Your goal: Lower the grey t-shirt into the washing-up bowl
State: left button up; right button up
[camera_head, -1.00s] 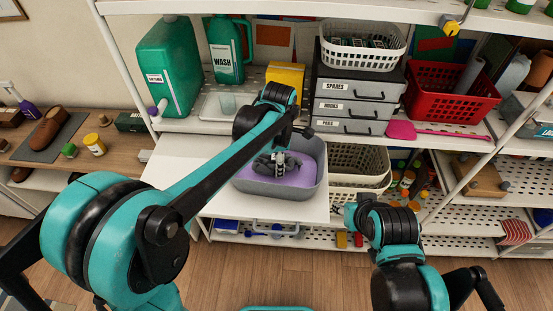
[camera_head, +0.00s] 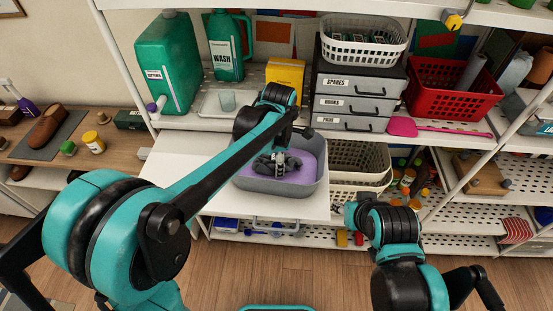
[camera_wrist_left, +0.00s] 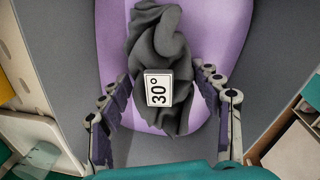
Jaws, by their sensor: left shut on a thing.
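The grey t-shirt (camera_head: 280,163) is a crumpled dark bundle within the rim of the grey washing-up bowl (camera_head: 270,186), over its purple inside. It also shows in the left wrist view (camera_wrist_left: 160,50), with a white "30°" label (camera_wrist_left: 158,88) facing the camera. My left gripper (camera_head: 283,150) reaches down into the bowl and is shut on the t-shirt. In the left wrist view its two fingers (camera_wrist_left: 160,108) stand either side of the cloth. I cannot tell whether the cloth's underside touches the purple surface.
The bowl stands on a white pull-out board (camera_head: 180,170). Behind it are a clear cup (camera_head: 228,102) on a tray, a yellow box (camera_head: 286,74) and grey drawers (camera_head: 352,84). A cream basket (camera_head: 360,160) stands close to the bowl's right. The board's left part is clear.

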pick_arm(q)
jog(key=shift+f+b, duration=0.8)
jog(key=shift+f, duration=0.35)
dwell(0.4)
jog(key=o, duration=1.3)
jog(key=shift+c, duration=0.2)
jog(key=r, duration=0.8)
jog(key=s+r, duration=0.1)
jog(key=r, duration=0.3)
jog(key=shift+s+d, duration=0.1)
